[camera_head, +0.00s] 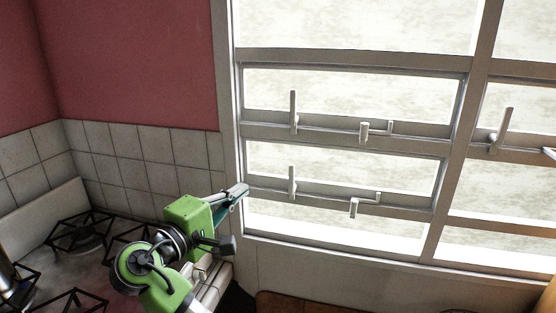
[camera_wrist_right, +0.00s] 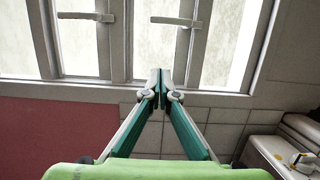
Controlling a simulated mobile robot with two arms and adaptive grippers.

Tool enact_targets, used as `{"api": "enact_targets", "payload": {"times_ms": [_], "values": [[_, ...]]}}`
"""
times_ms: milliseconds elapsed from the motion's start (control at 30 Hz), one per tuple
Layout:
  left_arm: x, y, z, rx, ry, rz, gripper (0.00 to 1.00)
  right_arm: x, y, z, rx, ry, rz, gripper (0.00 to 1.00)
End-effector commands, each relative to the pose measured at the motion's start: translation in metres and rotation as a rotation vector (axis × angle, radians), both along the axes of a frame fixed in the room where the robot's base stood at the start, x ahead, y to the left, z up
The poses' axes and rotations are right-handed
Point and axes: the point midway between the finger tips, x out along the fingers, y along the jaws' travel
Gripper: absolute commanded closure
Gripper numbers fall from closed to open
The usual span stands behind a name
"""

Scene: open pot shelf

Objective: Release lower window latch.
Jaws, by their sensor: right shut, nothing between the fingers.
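The lower window latch is a pale upright handle (camera_head: 292,180) on the rail of the lower pane. It also shows in the right wrist view (camera_wrist_right: 175,21), where the picture is turned sideways. My right gripper (camera_head: 243,189) is shut and empty, with its fingertips at the left edge of the window frame, left of the lower latch and apart from it. In the right wrist view its fingers (camera_wrist_right: 159,80) are together, below the latch in the picture. My left gripper is not in view.
A similar upper latch (camera_head: 293,112) sits above. Stay arms (camera_head: 364,132) and (camera_head: 354,208) stick out at the panes' right. Another latch (camera_head: 501,130) is on the right window. A stove with black grates (camera_head: 85,232) is at lower left, beside the tiled wall (camera_head: 150,155).

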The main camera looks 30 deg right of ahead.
Motion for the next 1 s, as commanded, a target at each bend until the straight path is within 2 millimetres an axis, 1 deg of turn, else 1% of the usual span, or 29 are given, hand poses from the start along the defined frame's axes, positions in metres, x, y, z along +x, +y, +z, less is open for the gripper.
{"api": "enact_targets", "payload": {"times_ms": [300,467,567,800,933,1000], "values": [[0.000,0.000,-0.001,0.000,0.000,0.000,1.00,0.000,0.000,0.001,-0.003,-0.001,-0.001,1.00],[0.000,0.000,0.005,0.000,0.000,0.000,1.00,0.004,-0.010,0.003,-0.004,-0.001,-0.003,1.00],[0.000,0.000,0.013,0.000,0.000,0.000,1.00,0.011,-0.024,0.004,-0.005,-0.001,-0.004,1.00],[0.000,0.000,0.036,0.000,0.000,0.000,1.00,0.034,-0.071,0.006,-0.005,0.001,-0.005,1.00],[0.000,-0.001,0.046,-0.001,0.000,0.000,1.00,0.046,-0.095,0.005,-0.004,0.000,-0.004,1.00],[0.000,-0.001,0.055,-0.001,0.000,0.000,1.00,0.033,-0.101,0.005,-0.004,0.000,-0.002,1.00]]}}
